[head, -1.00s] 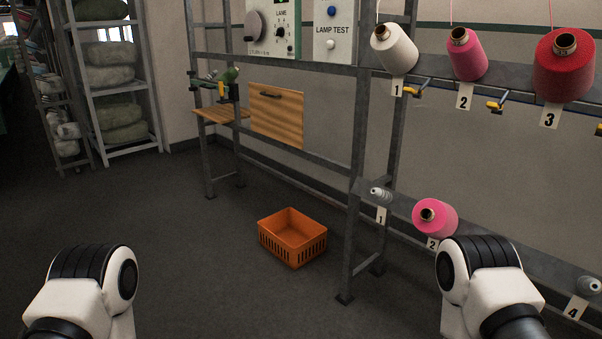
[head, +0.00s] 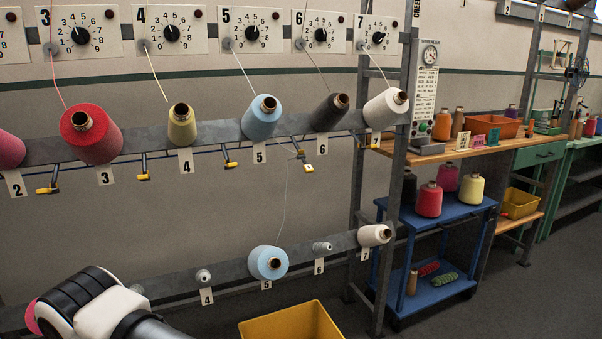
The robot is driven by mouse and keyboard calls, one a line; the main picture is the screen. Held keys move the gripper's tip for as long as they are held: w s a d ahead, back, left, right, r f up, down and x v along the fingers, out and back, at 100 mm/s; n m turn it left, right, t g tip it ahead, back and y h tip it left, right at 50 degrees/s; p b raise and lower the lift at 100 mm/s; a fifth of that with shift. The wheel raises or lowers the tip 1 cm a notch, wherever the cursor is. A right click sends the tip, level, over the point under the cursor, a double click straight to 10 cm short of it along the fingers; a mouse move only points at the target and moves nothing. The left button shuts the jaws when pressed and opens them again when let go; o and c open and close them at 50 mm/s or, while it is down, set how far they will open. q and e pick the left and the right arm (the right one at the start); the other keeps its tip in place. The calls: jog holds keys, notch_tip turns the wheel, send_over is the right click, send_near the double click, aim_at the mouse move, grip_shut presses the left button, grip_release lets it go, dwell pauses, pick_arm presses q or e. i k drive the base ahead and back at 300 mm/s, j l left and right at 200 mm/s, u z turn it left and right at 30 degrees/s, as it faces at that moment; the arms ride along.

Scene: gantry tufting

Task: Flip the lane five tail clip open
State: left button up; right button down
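The lane five tail clip (head: 305,166) is a small yellow-tipped piece hanging from the blue rail, just right of the number 5 tag (head: 259,152). A pale thread runs up toward it from the lower light blue cone (head: 268,262). The upper light blue lane five cone (head: 262,117) sits above the tag. Neither gripper is in view; only a link of my arm shows at the lower left, well below the rail.
Neighbouring clips hang along the rail, such as the one by tag 4 (head: 230,164). A yellow bin (head: 292,322) stands below the lower shelf. A blue cart (head: 440,212) with cones and a wooden workbench (head: 430,151) stand right of the rack.

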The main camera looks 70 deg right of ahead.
aim_at(307, 168)
jog(key=z, duration=2.3)
